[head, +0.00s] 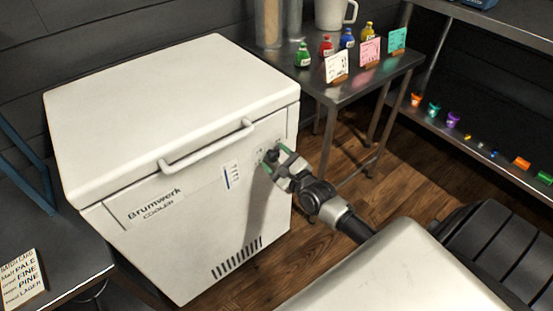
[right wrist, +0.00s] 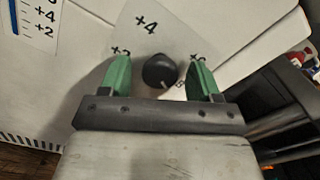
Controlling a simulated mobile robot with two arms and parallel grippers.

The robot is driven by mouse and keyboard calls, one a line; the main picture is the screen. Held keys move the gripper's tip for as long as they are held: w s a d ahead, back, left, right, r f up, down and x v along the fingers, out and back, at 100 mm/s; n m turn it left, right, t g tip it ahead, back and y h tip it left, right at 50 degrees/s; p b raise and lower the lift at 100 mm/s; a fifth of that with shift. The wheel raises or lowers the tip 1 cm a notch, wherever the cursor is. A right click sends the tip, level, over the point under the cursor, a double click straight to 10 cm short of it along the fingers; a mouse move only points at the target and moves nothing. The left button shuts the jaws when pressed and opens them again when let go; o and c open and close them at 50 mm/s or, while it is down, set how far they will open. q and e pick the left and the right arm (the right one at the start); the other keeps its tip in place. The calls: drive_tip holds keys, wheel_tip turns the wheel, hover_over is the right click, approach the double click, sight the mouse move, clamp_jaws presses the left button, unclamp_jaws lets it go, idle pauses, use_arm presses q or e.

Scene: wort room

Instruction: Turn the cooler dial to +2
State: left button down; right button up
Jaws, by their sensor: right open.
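The white cooler (head: 185,130) stands at the left in the head view, with its lid closed. Its black dial (right wrist: 160,71) shows between my right gripper's fingers in the right wrist view. A pale mark on the dial points down and slightly right in that view. The plate around it reads +4 at the top; other labels are partly hidden by the green fingers. My right gripper (head: 278,157) is at the cooler's front face, open, with one finger on each side of the dial. Gaps show on both sides of the dial. My left gripper is not in view.
A scale strip (right wrist: 40,18) marked +4 and +2 is on the cooler front beside the dial plate. The lid handle (head: 206,146) juts out above. A metal table (head: 345,92) with bottles and cards stands right of the cooler.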

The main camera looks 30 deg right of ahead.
drive_tip(key=shift+c, duration=0.4)
drive_tip(key=c, duration=0.8)
drive_tip(key=shift+c, duration=0.2)
